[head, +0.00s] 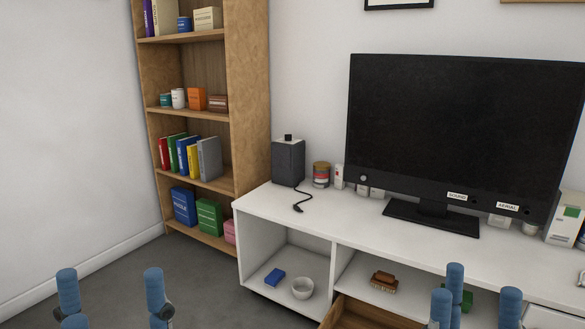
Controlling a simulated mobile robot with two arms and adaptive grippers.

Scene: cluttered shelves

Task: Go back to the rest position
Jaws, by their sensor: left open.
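My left gripper (110,276) is at the bottom left, its blue fingertips wide apart with only grey floor between them. My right gripper (478,290) is at the bottom right, in front of the white TV stand (262,205). Its blue fingers stand apart, and I see nothing held between them. Both grippers point upward in the picture, and their lower parts are cut off by the bottom edge.
A wooden bookshelf (248,110) with books and boxes stands at the back left. The TV stand carries a television (450,130), a dark speaker (288,162) and small containers. A wooden drawer (365,314) is open near my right gripper. Floor (205,285) at left is clear.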

